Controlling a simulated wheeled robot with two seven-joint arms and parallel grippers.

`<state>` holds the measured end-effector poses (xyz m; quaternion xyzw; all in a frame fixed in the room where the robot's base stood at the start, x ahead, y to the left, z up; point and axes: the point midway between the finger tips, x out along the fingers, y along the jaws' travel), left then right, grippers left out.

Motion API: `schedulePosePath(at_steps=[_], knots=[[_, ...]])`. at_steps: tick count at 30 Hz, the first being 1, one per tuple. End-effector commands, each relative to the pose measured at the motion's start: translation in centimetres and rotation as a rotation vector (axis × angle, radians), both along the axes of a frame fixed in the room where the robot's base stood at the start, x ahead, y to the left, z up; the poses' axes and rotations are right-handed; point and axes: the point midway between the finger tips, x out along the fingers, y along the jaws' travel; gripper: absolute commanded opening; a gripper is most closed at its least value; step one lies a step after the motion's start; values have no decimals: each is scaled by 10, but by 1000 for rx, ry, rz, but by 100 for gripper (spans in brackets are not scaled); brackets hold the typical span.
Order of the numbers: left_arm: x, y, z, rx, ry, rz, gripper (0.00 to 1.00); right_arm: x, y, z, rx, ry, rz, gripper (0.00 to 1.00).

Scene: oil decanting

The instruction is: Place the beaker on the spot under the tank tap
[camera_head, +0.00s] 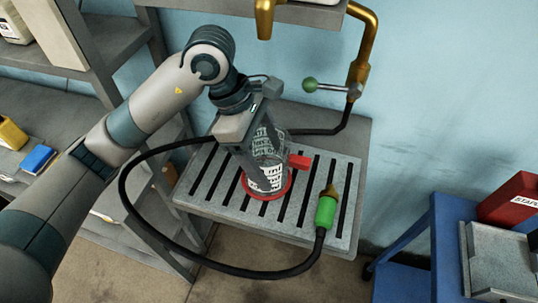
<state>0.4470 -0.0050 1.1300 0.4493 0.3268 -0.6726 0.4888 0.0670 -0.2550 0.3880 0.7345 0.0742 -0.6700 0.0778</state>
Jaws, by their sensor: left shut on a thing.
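The clear beaker (270,161) with white printed markings stands upright over the red ring spot (278,191) on the slotted grate (345,170). My left gripper (258,165) is shut on the beaker from its left side. The beaker's base appears to be within the red ring; whether it touches the grate is hard to tell. A red piece (300,162) sticks out at the beaker's right. The brass tap spout (264,20) is above, at the top edge. My right gripper is not in view.
A black hose (180,236) with a green nozzle (326,212) loops around the grate's front. A brass pipe with a green-knobbed lever (311,85) is behind. Grey shelves (112,38) stand left, a blue cart (432,230) right.

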Motion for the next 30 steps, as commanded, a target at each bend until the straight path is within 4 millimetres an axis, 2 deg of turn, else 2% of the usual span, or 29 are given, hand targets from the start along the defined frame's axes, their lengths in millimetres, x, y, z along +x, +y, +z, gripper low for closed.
schedulePosePath(at_steps=[4,5,6,7,22,26,30], knots=[[0,0,-4,0,0,-1,46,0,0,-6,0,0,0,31],[0,0,-2,0,0,0,78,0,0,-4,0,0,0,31],[0,0,-2,0,0,0,88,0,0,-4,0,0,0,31],[0,0,-2,0,1,0,90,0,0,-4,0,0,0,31],[0,0,3,0,0,0,90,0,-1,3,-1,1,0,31],[3,4,10,0,-3,0,90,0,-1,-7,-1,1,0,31],[5,11,26,-2,-5,1,90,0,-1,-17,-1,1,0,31]])
